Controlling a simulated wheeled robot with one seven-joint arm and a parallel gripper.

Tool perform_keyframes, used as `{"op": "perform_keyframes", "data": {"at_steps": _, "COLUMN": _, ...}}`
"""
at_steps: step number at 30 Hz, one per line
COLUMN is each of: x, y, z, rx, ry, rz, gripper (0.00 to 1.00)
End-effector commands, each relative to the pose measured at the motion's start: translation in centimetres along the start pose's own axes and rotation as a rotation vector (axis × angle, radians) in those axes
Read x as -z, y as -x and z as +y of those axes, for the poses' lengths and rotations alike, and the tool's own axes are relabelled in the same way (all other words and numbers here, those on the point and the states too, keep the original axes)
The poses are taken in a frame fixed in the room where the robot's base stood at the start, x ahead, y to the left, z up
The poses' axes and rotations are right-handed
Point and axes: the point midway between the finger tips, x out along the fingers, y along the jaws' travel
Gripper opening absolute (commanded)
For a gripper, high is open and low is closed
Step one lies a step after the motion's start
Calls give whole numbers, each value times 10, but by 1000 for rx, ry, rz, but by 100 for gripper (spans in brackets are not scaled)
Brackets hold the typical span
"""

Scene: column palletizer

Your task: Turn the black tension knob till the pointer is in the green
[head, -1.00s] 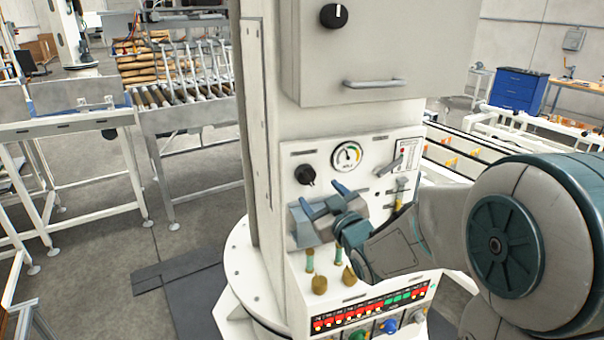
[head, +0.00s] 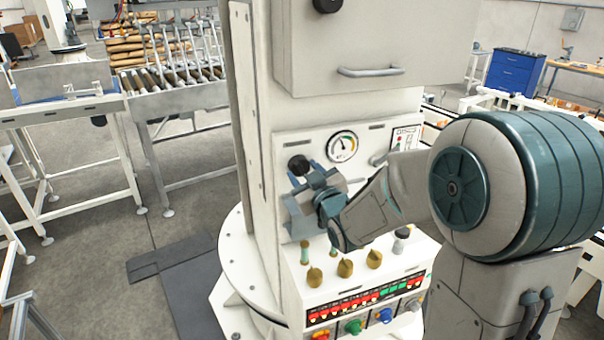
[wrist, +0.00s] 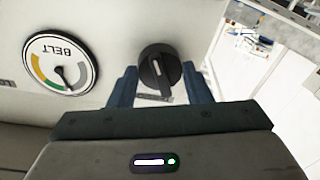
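The black tension knob (head: 298,165) is on the white panel of the column, left of the round belt gauge (head: 342,147). In the wrist view the knob (wrist: 159,68) has a pale mark and sits between the fingertips of my gripper (wrist: 160,85). The fingers flank it with narrow gaps, so the gripper looks open; contact is not clear. In the head view my gripper (head: 306,174) partly covers the knob. The wrist view shows the gauge (wrist: 61,63) upside down. Its dark pointer slants to the lower right, apparently just outside the green band.
Brass-coloured knobs (head: 345,268), a lit indicator strip (head: 365,300) and coloured knobs (head: 353,327) lie lower on the panel. A cabinet with a handle (head: 370,71) juts out above. A roller conveyor (head: 180,90) stands behind on the left.

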Motion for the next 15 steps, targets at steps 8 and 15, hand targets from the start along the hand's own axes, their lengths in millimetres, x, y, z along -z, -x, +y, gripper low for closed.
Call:
{"op": "perform_keyframes", "data": {"at_steps": 8, "x": 0, "y": 0, "z": -4, "rx": 5, "ry": -23, "rz": 5, "gripper": 22}}
{"op": "perform_keyframes", "data": {"at_steps": 15, "x": -2, "y": -1, "z": -3, "rx": -1, "ry": -142, "rz": 15, "gripper": 22}}
